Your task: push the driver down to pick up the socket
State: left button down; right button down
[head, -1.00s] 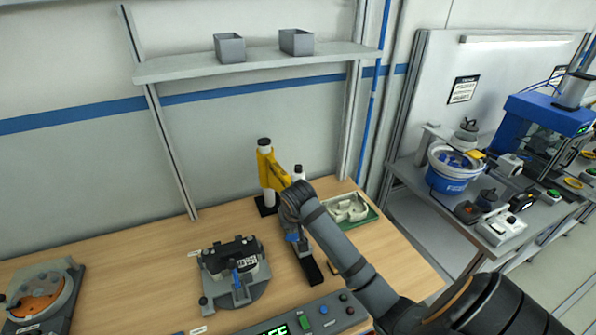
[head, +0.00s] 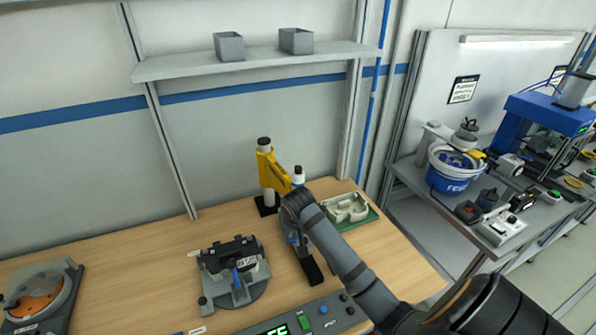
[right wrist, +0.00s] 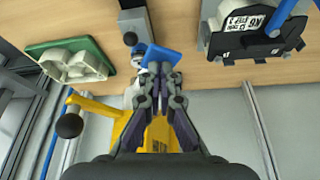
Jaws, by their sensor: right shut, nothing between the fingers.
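A yellow stand (head: 270,172) with a black-topped column stands at the back of the wooden bench. A white cylinder with a dark top (head: 299,175), perhaps the driver's top, shows just behind my wrist. My right gripper (right wrist: 160,72) is shut and empty, its fingertips close to a blue plate-like part (right wrist: 162,55). I cannot tell whether they touch it. A dark rail (head: 312,270) lies on the bench below the gripper; it also shows in the right wrist view (right wrist: 134,24). My arm hides most of the driver, and I cannot make out the socket. My left gripper is out of view.
A green tray with a pale moulded part (head: 347,208) lies right of the stand. A black fixture on a grey round base (head: 234,272) stands to the left. A control box (head: 305,318) with buttons is at the front edge. Bare bench lies between fixture and stand.

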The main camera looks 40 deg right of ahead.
aim_at(293, 241)
jog(key=shift+s+f+b, duration=0.1)
jog(key=shift+f+b, duration=0.55)
jog(key=shift+f, duration=1.55)
jog(key=shift+p, duration=0.45)
jog(key=shift+s+f, duration=0.1)
jog(key=shift+f, duration=0.05)
jog(key=shift+p, duration=0.55)
